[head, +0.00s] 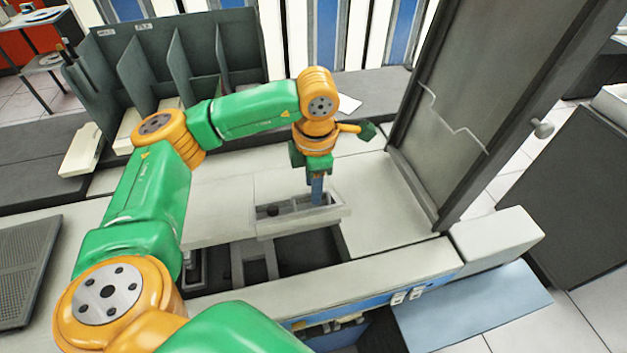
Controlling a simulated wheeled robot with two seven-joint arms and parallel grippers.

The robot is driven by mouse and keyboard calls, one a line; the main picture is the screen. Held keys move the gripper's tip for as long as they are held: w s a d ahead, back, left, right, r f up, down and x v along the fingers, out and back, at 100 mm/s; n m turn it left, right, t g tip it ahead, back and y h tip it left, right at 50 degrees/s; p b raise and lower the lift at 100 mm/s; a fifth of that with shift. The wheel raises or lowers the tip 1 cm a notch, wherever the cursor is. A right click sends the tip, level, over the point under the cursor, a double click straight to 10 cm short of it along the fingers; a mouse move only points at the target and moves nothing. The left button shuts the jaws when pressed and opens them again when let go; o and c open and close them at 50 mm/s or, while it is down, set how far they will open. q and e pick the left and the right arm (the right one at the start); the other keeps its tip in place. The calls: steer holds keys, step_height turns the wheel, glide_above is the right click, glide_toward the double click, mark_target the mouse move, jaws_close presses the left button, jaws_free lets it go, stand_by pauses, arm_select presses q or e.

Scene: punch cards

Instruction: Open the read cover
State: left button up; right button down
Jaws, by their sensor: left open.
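My left arm reaches in from the left over a pale grey machine top. Its gripper (317,192) points down, open, with its tips at a shallow grey tray-like part (270,228) beside a dark recess. I cannot tell whether the tips touch it. My right gripper is not in view.
A dark green rack with upright dividers (180,70) stands at the back left. A dark recess (290,258) opens in the machine top. A pale block (497,238) and a light blue ledge (475,305) are at the front right. A perforated dark panel (25,270) lies at the left.

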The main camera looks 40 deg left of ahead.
arm_select(q)
steer(key=shift+s, duration=0.1)
jaws_close()
stand_by(1.2)
